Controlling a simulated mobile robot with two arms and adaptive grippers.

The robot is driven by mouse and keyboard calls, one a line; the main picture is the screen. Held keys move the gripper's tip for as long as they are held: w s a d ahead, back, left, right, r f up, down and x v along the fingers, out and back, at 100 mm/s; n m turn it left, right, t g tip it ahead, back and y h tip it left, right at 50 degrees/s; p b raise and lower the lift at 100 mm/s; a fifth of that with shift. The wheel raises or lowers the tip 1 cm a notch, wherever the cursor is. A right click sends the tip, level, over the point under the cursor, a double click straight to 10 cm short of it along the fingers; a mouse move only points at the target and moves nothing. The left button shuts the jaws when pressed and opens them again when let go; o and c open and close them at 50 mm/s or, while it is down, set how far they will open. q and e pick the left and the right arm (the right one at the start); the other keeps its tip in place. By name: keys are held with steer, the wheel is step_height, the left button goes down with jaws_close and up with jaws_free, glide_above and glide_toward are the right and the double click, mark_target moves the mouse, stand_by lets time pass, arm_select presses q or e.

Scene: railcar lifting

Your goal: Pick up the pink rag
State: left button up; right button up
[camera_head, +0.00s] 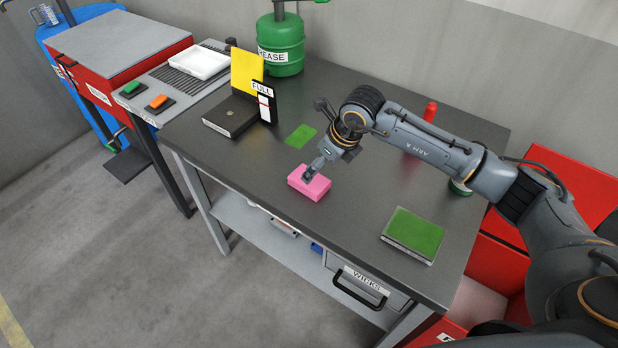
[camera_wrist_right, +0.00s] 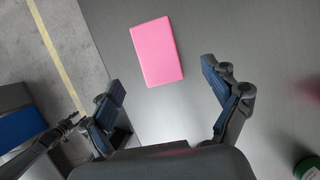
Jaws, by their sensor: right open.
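The pink rag (camera_head: 311,187) is a small, flat-topped pink block lying on the dark grey table, near its front edge. My right gripper (camera_head: 312,172) is over it in the head view, its fingers covering part of the rag's top. In the right wrist view the pink rag (camera_wrist_right: 157,51) lies flat ahead of the fingers, and the right gripper (camera_wrist_right: 162,98) is spread wide with nothing between its fingertips. Whether a finger touches the rag cannot be told.
On the table (camera_head: 340,235) are a green pad (camera_head: 414,232) at the right, a green square (camera_head: 301,135), a black box (camera_head: 230,115), a yellow card (camera_head: 246,72) and a green grease canister (camera_head: 280,45). A red bottle (camera_head: 430,112) stands behind my arm. The front middle is clear.

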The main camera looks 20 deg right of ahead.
steer(key=shift+x, duration=0.8)
steer(key=shift+a+f+p, duration=0.15)
steer(key=shift+f+p, duration=0.05)
steer(key=shift+p, duration=0.15)
steer(key=p+x, duration=0.2)
steer(key=x, duration=0.2)
steer(key=shift+w+a+f, duration=0.15)
steer(key=shift+a, duration=0.05)
steer(key=shift+w+f, duration=0.1)
steer(key=shift+f, duration=0.15)
steer(key=shift+f+b, duration=0.2)
steer(key=shift+b, duration=0.2)
steer(key=shift+c, duration=0.4)
steer(key=c, duration=1.1)
steer(key=shift+c, duration=0.2)
